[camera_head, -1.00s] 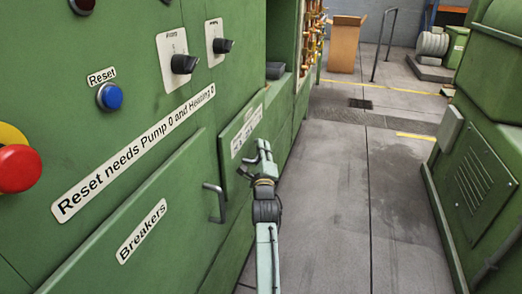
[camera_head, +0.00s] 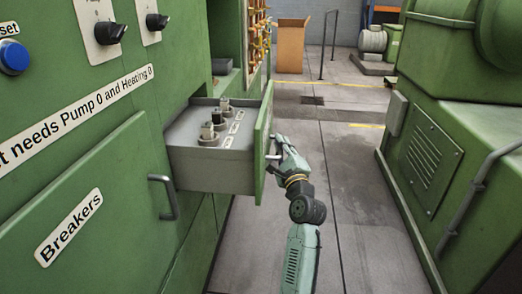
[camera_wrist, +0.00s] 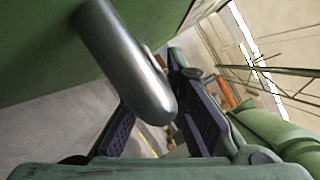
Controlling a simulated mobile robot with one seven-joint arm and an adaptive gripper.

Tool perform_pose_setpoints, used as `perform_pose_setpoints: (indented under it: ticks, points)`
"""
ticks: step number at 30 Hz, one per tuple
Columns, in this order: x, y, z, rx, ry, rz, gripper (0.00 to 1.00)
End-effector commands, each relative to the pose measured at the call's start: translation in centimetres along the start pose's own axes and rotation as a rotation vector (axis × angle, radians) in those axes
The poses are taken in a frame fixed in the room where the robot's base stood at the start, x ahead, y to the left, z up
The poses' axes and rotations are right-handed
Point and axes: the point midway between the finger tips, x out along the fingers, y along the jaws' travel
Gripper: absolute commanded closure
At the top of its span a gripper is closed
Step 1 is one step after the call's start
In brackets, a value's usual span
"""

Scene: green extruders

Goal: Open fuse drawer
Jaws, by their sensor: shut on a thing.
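The fuse drawer (camera_head: 210,172) is pulled out from the green cabinet in the head view, a grey box with a green front panel (camera_head: 263,140). Several fuses (camera_head: 215,122) with white labels stand inside it. My gripper (camera_head: 277,163) is at the outer side of the front panel, shut on the drawer handle. In the wrist view the metal handle (camera_wrist: 125,65) runs between the two dark finger pads of my gripper (camera_wrist: 165,128). In the head view most of the handle is hidden by the panel and my gripper.
The Breakers door (camera_head: 90,205) with its own handle (camera_head: 165,197) is shut, left of the drawer. A green machine (camera_head: 455,150) stands on the right. The grey floor (camera_head: 350,190) between is clear. A cardboard box (camera_head: 291,45) stands at the back.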

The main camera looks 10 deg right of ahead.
Motion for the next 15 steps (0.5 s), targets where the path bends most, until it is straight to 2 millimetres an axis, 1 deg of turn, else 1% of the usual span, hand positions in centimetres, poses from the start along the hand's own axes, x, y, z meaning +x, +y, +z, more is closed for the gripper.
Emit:
perform_pose_setpoints:
  ticks: [1, 6, 15]
  points:
    - [-0.3, -0.2, -0.8, 0.001, 0.003, 0.002, 1.0]
    - [-0.8, -1.1, -1.9, 0.001, 0.002, 0.003, 1.0]
    - [-1.0, -1.5, -2.5, 0.003, 0.002, 0.004, 1.0]
